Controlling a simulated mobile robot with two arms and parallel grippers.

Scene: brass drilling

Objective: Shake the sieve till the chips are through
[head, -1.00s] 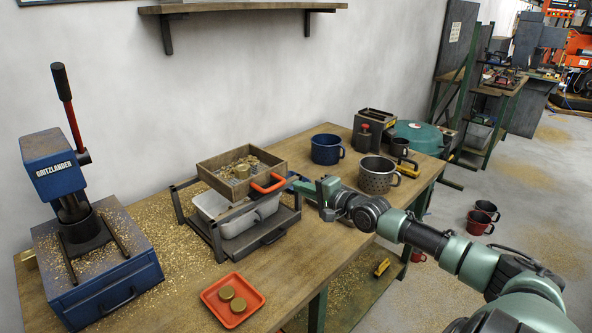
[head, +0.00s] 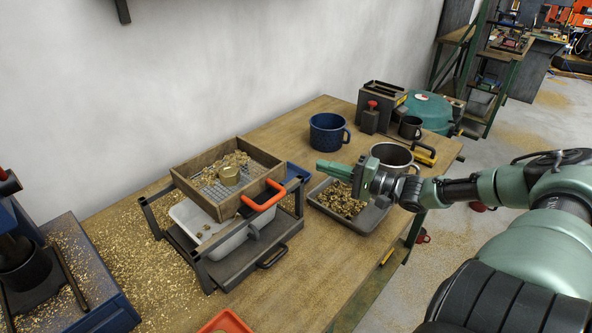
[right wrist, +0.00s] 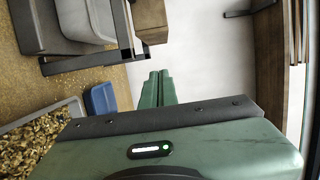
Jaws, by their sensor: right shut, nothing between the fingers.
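The sieve (head: 180,180), a wooden frame with wire mesh and an orange handle (head: 263,196), sits on a dark metal rack (head: 272,244). Chips (head: 236,160) lie mostly toward the far side of its mesh, and part of the mesh is bare. A brass piece (head: 229,174) stands on the mesh. A white tub (head: 232,242) is under the sieve, with a few chips visible. My right gripper (head: 322,170) is shut and empty, right of the handle and apart from it. Its fingers also show in the right wrist view (right wrist: 160,84). My left gripper is out of view.
A grey tray of chips (head: 378,221) lies under my right gripper. A blue block (head: 297,172) is beside the rack. A blue pot (head: 327,132) and a steel pot (head: 391,156) stand behind. A press base (head: 92,270) is at the left.

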